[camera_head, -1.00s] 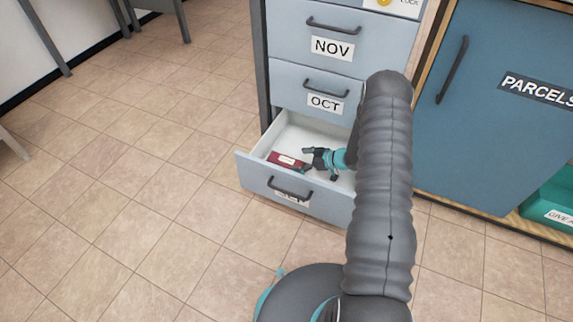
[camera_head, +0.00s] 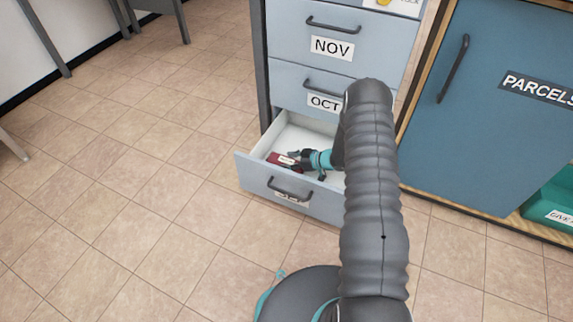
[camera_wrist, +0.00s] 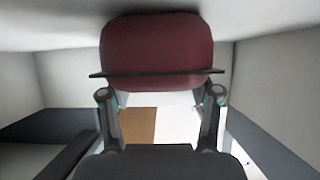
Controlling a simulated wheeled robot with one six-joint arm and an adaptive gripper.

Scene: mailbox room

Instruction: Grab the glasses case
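The dark red glasses case (camera_head: 284,160) lies in the open bottom drawer (camera_head: 246,172), near its left side. My gripper (camera_head: 297,157) is inside the drawer, at the right end of the case. In the wrist view the red case (camera_wrist: 157,45) fills the top middle. My gripper (camera_wrist: 160,96) has its two fingers apart there, one toward each side of the case, with a dark thin bar crossing the case's lower edge. The fingertips are hidden behind the case or bar, so contact cannot be told.
The drawer walls stand close around my gripper. Closed drawers labelled OCT (camera_head: 323,102) and NOV (camera_head: 332,47) are above. A blue PARCELS door (camera_head: 490,120) is at the right, with a green bin (camera_head: 553,200) below it. The tiled floor (camera_head: 130,190) at left is clear.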

